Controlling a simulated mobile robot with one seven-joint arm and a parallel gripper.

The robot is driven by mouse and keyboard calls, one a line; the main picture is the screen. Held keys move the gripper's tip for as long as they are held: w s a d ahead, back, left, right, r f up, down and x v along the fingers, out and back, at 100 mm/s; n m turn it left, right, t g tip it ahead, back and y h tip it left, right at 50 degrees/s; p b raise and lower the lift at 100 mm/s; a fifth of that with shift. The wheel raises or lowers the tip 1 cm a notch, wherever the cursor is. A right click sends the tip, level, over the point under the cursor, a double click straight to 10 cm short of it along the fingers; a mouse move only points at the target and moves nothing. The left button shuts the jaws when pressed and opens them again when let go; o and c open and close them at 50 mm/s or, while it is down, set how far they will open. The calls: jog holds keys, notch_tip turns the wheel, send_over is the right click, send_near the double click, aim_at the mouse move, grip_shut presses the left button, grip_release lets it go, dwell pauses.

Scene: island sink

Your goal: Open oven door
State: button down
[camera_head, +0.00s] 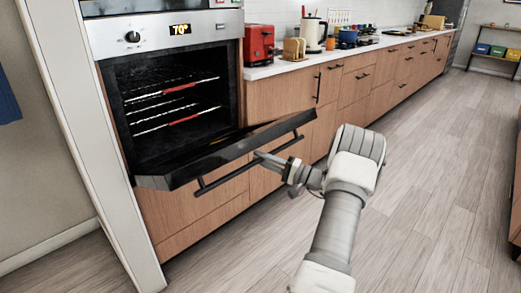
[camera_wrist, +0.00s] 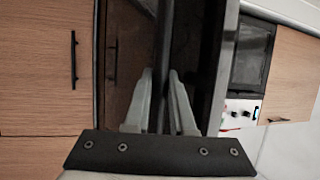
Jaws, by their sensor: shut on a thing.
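The oven (camera_head: 170,95) is set in a tall cabinet at the left of the head view. Its dark door (camera_head: 225,150) is hinged down and stands well open, tilted outward, with the cavity and racks showing. A black bar handle (camera_head: 215,182) runs along the door's outer side. My gripper (camera_head: 266,158) is at the handle's middle, shut on it. In the wrist view the handle (camera_wrist: 162,60) runs lengthwise between the two pale fingers of my gripper (camera_wrist: 160,95). The exact finger contact is small in the head view.
Wooden drawers and cupboards (camera_head: 375,85) run along the counter to the right. A red toaster (camera_head: 259,45) and a kettle (camera_head: 313,34) stand on the counter. The wood floor (camera_head: 430,150) right of my arm is clear. A white panel (camera_head: 85,130) edges the oven's left.

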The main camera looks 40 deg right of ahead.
notch_tip(320, 180, down, 16)
jog(key=s+n+t+y, duration=0.1)
jog(key=s+t+y, duration=0.1)
jog(key=shift+s+n, duration=0.4)
jog(key=shift+f, duration=0.1)
jog(key=c, duration=0.8)
grip_release()
jog(key=shift+o, duration=0.2)
jog(key=v, duration=1.7)
jog(key=shift+s+f, duration=0.2)
jog(key=shift+f, duration=0.05)
